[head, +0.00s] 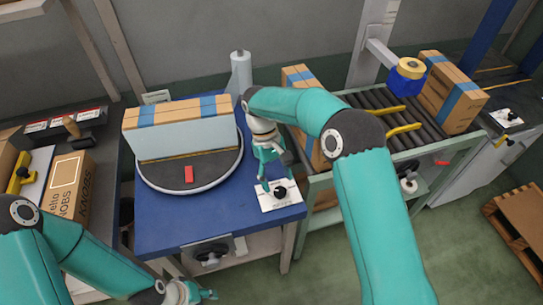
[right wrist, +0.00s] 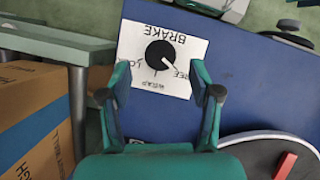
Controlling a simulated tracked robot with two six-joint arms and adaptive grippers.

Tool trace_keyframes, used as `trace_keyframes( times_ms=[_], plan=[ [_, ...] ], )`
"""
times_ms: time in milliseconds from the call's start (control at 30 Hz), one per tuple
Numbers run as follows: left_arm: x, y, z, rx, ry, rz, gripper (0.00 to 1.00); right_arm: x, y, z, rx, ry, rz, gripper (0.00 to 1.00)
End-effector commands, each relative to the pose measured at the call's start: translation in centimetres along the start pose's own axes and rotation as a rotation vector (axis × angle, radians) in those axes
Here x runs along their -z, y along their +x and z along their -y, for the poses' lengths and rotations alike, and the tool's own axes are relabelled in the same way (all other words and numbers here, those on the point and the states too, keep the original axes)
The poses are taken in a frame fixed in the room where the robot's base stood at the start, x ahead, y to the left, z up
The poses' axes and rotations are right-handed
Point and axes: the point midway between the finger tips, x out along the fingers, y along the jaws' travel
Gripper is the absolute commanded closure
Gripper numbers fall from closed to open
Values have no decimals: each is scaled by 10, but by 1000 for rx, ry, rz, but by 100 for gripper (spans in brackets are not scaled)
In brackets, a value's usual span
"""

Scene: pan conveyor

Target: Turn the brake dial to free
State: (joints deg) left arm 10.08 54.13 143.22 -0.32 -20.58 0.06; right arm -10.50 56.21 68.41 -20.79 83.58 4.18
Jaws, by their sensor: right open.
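The brake dial (head: 280,192) is a black round knob on a white plate at the front right corner of the blue table. In the right wrist view the dial (right wrist: 160,54) shows upside-down words: BRAKE, FREE, WRAP and a partly legible one at left. A short line runs from the knob toward FREE; I cannot tell surely whether it is the pointer or a plate mark. My right gripper (head: 277,184) is open above the plate; in its wrist view the fingers (right wrist: 156,88) stand apart, with the knob beyond them. My left gripper (head: 207,294) is at the bottom edge, jaws unclear.
A turntable (head: 190,186) with a red block and a wrapped box stack (head: 185,135) stands left of the dial. A roller conveyor (head: 372,104) with boxes is at right. Another black knob (head: 210,254) is on the table's front. A carton (head: 70,188) stands at left.

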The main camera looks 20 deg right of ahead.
Motion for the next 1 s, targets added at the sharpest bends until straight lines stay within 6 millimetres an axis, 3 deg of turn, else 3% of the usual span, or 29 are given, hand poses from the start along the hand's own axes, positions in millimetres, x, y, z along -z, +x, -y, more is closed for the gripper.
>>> trace_keyframes(
  times_ms=[133, 400, 633, 1000],
  plan=[
    [0, 0, 0, 0, 0, 0, 60, 1, -34, 0, -1, -1, -6, 37],
    [0, 0, 0, 0, 0, 0, 60, 2, -73, 0, -2, -1, -4, 37],
    [0, 0, 0, 0, 0, 0, 60, 1, -86, 0, -1, -1, -2, 37],
    [0, 1, 0, 0, 0, 0, 60, 1, -88, 0, -1, -1, -1, 37]
  ],
)
